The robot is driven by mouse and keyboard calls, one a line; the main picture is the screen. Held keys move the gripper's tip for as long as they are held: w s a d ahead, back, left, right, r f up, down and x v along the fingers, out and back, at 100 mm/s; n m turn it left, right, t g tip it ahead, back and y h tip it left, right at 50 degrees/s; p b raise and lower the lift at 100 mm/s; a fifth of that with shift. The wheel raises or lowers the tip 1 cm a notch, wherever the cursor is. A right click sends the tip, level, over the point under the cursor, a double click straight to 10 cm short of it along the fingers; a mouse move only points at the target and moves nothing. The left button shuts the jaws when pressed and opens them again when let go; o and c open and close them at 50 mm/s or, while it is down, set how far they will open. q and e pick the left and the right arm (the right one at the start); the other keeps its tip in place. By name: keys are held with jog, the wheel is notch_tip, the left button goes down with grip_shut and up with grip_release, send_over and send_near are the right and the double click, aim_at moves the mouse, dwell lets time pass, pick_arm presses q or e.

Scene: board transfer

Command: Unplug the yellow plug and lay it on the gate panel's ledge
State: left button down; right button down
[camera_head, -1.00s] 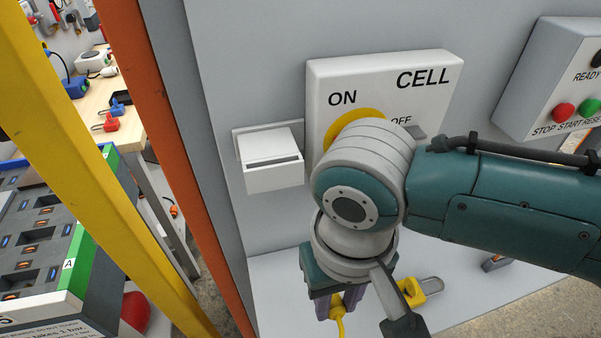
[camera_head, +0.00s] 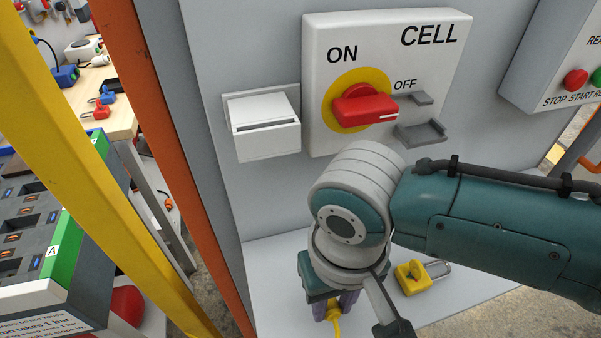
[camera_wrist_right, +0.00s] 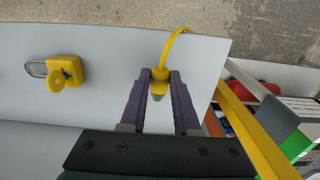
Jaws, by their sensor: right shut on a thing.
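My right gripper (camera_head: 336,303) is shut on the yellow plug (camera_wrist_right: 160,83); the purple fingers sit on either side of it. A yellow cable (camera_head: 336,322) runs from the plug, and it also shows in the right wrist view (camera_wrist_right: 173,40). The gripper points down over the gate panel's ledge (camera_head: 272,262), a pale grey shelf that also shows in the right wrist view (camera_wrist_right: 110,45). I cannot tell whether the plug touches the ledge. My left gripper is not in view.
A yellow padlock (camera_head: 412,278) lies on the ledge, right of the gripper. The CELL switch box (camera_head: 340,30) with a red handle (camera_head: 365,106) is above. A yellow post (camera_head: 90,140) stands at left. The ledge between gripper and padlock looks bare.

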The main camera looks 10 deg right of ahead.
aim_at(332, 307)
jog(key=shift+f, duration=0.45)
jog(key=c, duration=0.6)
grip_release()
jog(key=shift+o, duration=0.2)
notch_tip(332, 307, up, 9)
jog(key=shift+f+p, duration=0.1)
jog(key=shift+p, duration=0.9)
jog(key=shift+r, duration=0.6)
